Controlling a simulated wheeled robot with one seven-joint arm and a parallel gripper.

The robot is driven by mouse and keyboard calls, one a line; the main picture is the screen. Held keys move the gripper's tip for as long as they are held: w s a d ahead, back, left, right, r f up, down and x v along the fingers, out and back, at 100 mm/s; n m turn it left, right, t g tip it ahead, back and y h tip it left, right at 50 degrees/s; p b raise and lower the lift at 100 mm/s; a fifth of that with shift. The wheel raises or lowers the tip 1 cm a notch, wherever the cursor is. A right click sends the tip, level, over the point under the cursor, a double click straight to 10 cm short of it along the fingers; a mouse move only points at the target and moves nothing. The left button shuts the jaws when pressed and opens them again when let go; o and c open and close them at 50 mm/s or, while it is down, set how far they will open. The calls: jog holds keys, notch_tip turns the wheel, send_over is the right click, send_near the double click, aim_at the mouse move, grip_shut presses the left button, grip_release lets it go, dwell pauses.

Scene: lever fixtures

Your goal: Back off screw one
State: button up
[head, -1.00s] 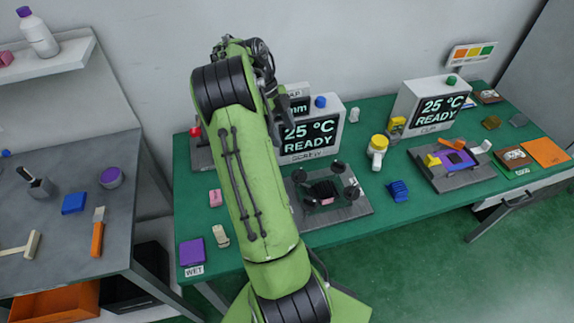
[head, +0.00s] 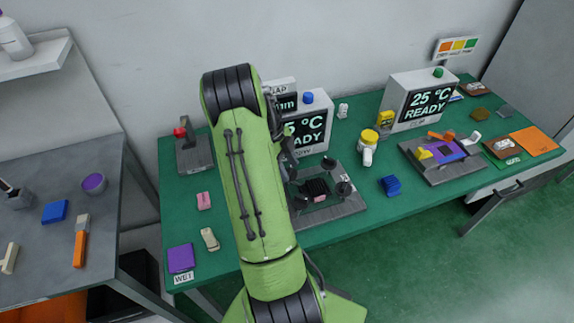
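The screw fixture is a grey plate (head: 345,208) on the green table, just right of my arm. It carries a black finned block (head: 316,187) with a pink piece (head: 318,198) at its front. Black round knobs stand around the block; one is at the right front (head: 343,189) and one at the back (head: 328,163). Other knobs are hidden by my arm, and I cannot read which is screw one. Dark parts of my gripper (head: 288,160) show at the left edge of the fixture. Its fingertips are mostly hidden, so its opening and any contact are unclear.
A display box (head: 318,108) reading READY stands behind the fixture. A yellow-topped white item (head: 368,145) and a blue block (head: 390,186) lie to the right. A second fixture (head: 445,165) sits farther right. A red-knobbed lever fixture (head: 194,155) is left of my arm.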

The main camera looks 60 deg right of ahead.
jog(key=c, duration=0.8)
